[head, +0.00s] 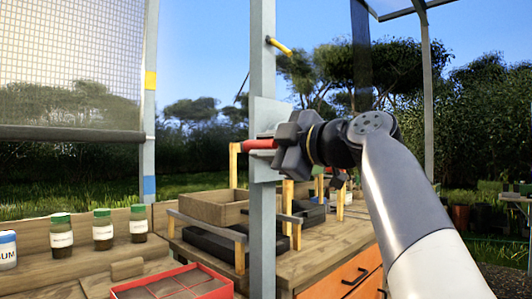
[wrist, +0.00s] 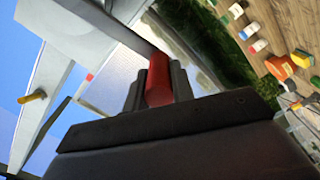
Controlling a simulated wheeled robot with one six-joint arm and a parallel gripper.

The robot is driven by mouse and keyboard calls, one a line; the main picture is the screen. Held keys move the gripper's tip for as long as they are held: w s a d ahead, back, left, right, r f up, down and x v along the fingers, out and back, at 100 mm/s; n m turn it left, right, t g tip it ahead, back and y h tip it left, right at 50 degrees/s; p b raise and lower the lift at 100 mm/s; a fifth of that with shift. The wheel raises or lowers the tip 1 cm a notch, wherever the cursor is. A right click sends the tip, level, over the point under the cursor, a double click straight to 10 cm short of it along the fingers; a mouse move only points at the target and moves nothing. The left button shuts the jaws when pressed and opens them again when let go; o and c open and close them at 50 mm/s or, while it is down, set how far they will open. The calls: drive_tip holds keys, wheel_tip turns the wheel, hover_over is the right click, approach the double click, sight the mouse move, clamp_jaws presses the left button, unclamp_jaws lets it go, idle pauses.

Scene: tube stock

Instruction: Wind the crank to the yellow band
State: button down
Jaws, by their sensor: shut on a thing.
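My gripper (head: 272,145) is shut on the red crank handle (head: 257,144), beside a plate on the grey upright post. The wrist view shows the red handle (wrist: 158,78) between the two dark fingers. The rest of the crank is largely hidden by the gripper and post. A mesh screen (head: 70,70) hangs at the left, with a dark bottom bar (head: 70,133). The yellow band (head: 151,80) is on the pale post at the screen's right edge. The bar sits below the yellow band and above a blue band (head: 149,185).
A yellow peg (head: 280,46) sticks out of the grey post (head: 262,220) above the crank. A wooden bench (head: 320,245) with trays stands below my arm. Several green-capped jars (head: 102,230) and a red tray (head: 170,285) are at the lower left.

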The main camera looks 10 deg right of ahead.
drive_tip(key=shift+w+f+b, duration=0.1)
drive_tip(key=shift+f+b, duration=0.25)
drive_tip(key=shift+f, duration=0.3)
drive_tip(key=c, duration=1.2)
unclamp_jaws()
drive_tip(key=shift+r, duration=0.1)
drive_tip(key=shift+d, duration=0.1)
drive_tip(key=v, duration=1.1)
